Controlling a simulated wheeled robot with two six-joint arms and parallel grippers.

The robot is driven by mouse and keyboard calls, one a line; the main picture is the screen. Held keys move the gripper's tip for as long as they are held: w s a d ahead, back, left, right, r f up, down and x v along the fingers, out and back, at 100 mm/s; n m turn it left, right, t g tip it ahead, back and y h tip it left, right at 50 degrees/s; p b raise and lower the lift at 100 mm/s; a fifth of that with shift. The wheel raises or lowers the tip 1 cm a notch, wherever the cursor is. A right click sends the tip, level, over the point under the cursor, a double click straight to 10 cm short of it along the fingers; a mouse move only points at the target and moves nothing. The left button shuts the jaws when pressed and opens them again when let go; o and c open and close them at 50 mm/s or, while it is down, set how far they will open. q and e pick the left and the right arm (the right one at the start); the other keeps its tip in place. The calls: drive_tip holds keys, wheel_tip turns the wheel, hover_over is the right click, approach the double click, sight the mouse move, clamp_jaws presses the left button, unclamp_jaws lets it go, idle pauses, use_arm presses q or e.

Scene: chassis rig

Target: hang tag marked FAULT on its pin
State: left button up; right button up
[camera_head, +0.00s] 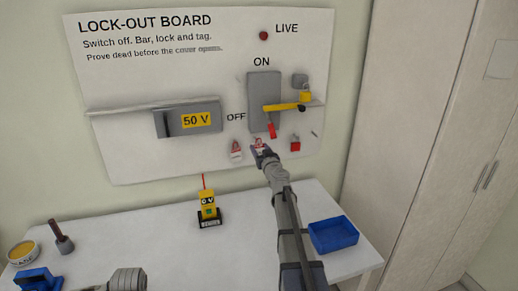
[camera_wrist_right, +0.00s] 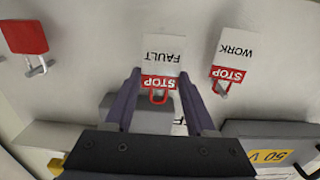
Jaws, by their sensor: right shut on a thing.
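The white FAULT tag (camera_wrist_right: 163,52) with a red STOP band and red loop sits between the fingers of my right gripper (camera_wrist_right: 160,92). It appears upside down in the right wrist view. In the head view my right gripper (camera_head: 262,152) is shut on this tag (camera_head: 259,143), just below the switch box. I cannot tell whether the tag's loop is around a pin. The WORK tag (camera_wrist_right: 236,48) hangs on a pin beside it, and it also shows in the head view (camera_head: 236,151). My left gripper is not in view.
The lock-out board (camera_head: 130,130) carries a grey switch box (camera_head: 262,88), a yellow bar (camera_head: 284,107), a yellow padlock (camera_head: 305,95) and a red padlock (camera_head: 295,145). A thin bare pin (camera_head: 315,134) is at right. The table holds a yellow tester (camera_head: 208,206) and a blue tray (camera_head: 333,235).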

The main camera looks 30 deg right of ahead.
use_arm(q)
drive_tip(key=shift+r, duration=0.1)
use_arm(e)
drive_tip(key=v, duration=0.7)
idle(0.9)
drive_tip(key=shift+s+a, duration=0.1)
drive_tip(key=shift+s, duration=0.05)
idle(0.8)
